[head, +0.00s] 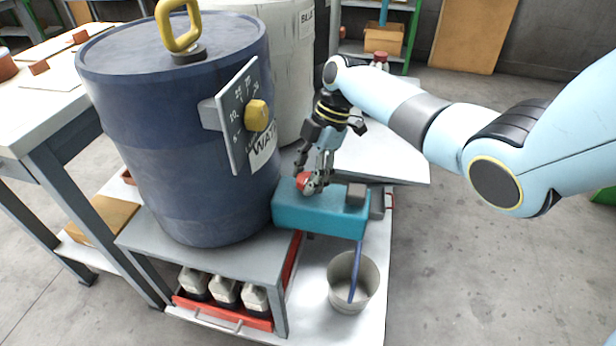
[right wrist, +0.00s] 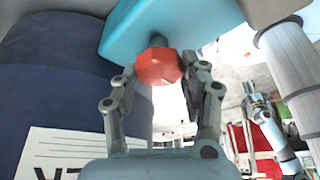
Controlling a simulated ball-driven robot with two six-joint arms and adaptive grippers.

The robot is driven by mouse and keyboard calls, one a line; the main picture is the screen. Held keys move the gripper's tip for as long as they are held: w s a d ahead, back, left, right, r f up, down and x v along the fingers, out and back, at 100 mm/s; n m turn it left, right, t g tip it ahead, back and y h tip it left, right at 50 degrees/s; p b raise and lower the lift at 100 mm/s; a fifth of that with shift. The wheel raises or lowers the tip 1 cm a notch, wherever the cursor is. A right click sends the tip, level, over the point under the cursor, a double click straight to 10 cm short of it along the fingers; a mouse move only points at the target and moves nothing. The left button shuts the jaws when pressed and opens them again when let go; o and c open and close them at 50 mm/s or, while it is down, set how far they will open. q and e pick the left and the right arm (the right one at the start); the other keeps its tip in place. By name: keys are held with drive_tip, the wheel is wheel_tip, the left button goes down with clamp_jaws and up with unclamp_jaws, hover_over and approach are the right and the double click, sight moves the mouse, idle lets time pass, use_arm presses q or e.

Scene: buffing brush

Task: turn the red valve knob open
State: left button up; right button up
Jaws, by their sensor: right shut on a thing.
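In the right wrist view the red knob (right wrist: 159,66) is faceted, on a short grey stem from the teal body (right wrist: 170,22). My right gripper (head: 316,184) reaches down to the knob from above. In the right wrist view its fingers (right wrist: 160,80) stand on both sides of the knob, shut on it. The fingers partly hide the knob in the head view.
A large blue drum (head: 180,130) with a yellow handle and a dial panel (head: 243,115) stands close left of my right gripper. A grey bucket (head: 342,285) holding a blue-handled tool stands in front. Bottles (head: 225,292) sit on the low shelf. Open floor lies right.

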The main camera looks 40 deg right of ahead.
drive_tip(key=shift+n, duration=0.5)
drive_tip(key=o, duration=1.2)
drive_tip(key=v, duration=1.2)
drive_tip(key=shift+w, duration=0.25)
